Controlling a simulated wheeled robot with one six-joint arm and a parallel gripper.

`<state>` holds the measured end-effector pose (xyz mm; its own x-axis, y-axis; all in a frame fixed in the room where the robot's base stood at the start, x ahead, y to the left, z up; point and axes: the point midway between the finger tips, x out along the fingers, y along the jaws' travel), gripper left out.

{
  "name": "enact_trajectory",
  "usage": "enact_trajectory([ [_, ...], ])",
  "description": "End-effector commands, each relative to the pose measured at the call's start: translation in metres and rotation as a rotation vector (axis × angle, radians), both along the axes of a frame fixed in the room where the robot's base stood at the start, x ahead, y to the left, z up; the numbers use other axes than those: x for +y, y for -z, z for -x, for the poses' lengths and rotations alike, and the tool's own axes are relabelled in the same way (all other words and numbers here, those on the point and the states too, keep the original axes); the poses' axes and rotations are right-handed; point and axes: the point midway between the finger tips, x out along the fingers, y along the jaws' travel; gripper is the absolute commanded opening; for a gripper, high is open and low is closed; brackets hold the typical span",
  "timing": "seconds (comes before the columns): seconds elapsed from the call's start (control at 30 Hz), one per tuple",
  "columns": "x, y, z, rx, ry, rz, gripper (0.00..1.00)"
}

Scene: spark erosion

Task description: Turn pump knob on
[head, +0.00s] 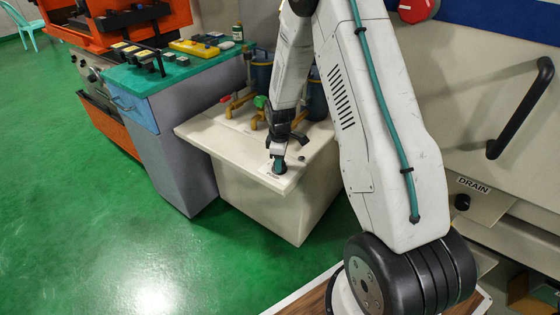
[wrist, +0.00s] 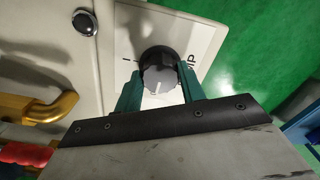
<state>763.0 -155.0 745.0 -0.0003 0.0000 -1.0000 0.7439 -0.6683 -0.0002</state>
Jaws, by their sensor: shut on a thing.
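The pump knob (wrist: 158,72) is a round black knob with a grey face and a white pointer line, on a white label plate (wrist: 200,45) with partly hidden lettering. In the head view it sits at the front corner of the cream tank's top (head: 227,139), mostly hidden by my gripper (head: 279,165). In the wrist view my gripper (wrist: 160,92) has its green fingers on both sides of the knob, shut on it. The pointer line slants slightly; I cannot tell which mark it is set to.
A round dark button (wrist: 85,22) is near the knob. Brass pipes (head: 240,101) with red and green valve handles stand behind it on the tank. A blue-grey cabinet (head: 180,150) with a green top is at left. A DRAIN panel (head: 480,200) is at right. Green floor in front is clear.

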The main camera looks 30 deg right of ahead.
Motion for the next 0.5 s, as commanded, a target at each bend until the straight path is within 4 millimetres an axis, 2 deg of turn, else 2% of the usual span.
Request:
enact_trajectory([
  [0.27, -0.0001, -0.0005, -0.0001, -0.001, 0.139, 0.001, 0.17],
  [0.5, 0.0001, -0.0006, 0.0001, -0.001, 0.352, 0.001, 0.17],
])
